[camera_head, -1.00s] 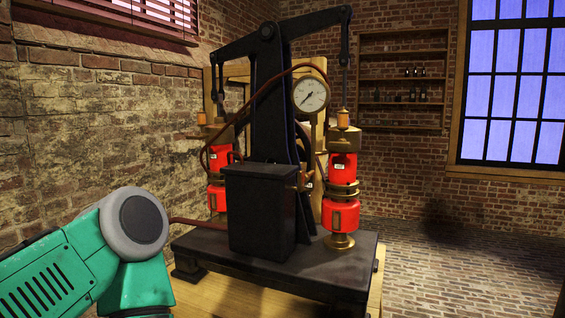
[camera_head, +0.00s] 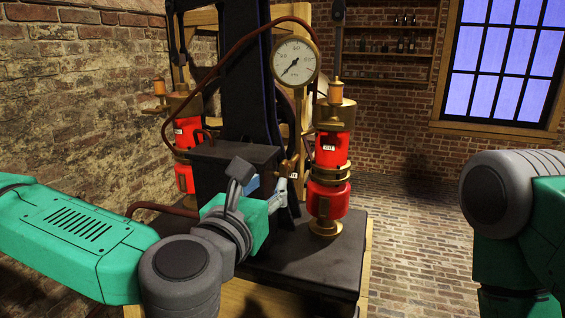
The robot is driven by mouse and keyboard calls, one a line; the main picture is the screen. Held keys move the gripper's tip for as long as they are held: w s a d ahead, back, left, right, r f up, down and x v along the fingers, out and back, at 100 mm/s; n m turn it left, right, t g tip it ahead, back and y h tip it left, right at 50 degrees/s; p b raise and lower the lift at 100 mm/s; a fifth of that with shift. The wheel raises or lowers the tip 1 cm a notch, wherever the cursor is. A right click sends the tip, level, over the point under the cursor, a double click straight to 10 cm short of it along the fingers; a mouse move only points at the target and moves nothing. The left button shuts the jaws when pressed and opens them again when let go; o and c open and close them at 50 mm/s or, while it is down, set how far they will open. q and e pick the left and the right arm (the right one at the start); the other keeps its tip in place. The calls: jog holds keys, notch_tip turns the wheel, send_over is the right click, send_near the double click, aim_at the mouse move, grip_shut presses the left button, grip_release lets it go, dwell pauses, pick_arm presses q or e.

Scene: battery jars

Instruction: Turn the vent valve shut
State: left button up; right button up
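The machine has a small brass fitting (camera_head: 291,165), which looks like the vent valve, on its post below the round gauge (camera_head: 295,62). My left gripper (camera_head: 262,180) is in front of the black box, just left of and slightly below the fitting. Its fingers look spread apart with nothing held between them. I cannot tell whether a fingertip touches the fitting. My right arm stands at the right edge, and its gripper is out of view.
Red jars with brass collars stand at the right (camera_head: 331,150) and left (camera_head: 187,132) of the post. The black box (camera_head: 225,157) sits behind my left gripper. A brown hose (camera_head: 221,62) arches over the machine. The brick floor at right is open.

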aim_at(282, 167)
pick_arm(q)
jog(key=p+x, duration=0.1)
jog(key=x, duration=0.8)
jog(key=shift+w+d+f, duration=0.1)
jog(key=shift+w+d, duration=0.15)
jog(key=shift+w, duration=0.05)
jog(key=shift+a, duration=0.25)
grip_shut()
